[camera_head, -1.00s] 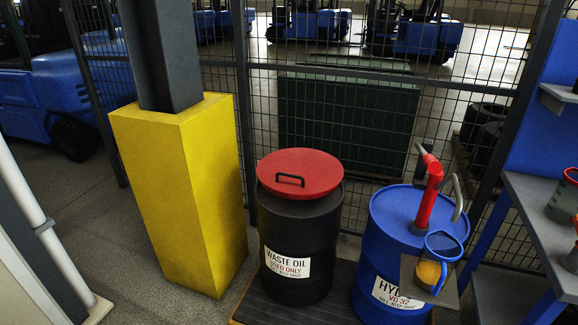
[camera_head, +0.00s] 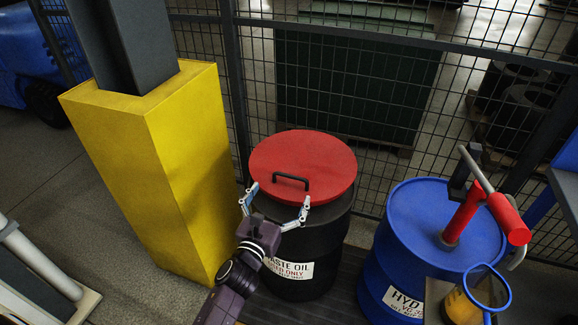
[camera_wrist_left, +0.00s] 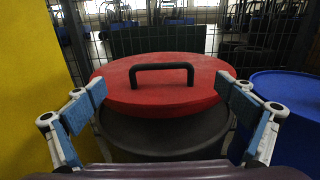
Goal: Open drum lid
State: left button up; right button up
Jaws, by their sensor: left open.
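The black waste oil drum (camera_head: 290,250) stands upright with its round red lid (camera_head: 325,153) on top. A black bar handle (camera_head: 291,181) sits on the lid's near part. My left gripper (camera_head: 278,195) is open and empty, at the near side of the lid. In the left wrist view the red lid (camera_wrist_left: 160,98) and its handle (camera_wrist_left: 162,68) appear ahead, between the widely spread fingers (camera_wrist_left: 160,105). The handle looks apart from the fingers. My right gripper is not in view.
A blue drum (camera_head: 400,240) with a red hand pump (camera_head: 465,215) and a jug (camera_head: 475,295) stands close on the right. A yellow column guard (camera_head: 165,170) stands on the left. A wire mesh fence (camera_head: 350,110) runs behind the drums.

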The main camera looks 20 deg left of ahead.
aim_at(291, 176)
pick_arm(q)
jog(key=w, duration=0.6)
jog(key=shift+w+d+p, duration=0.2)
jog(key=shift+w+p, duration=0.05)
jog(key=shift+p, duration=0.05)
jog(key=shift+w, duration=0.35)
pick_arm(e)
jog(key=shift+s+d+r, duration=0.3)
pick_arm(q)
jog(key=shift+c, duration=0.2)
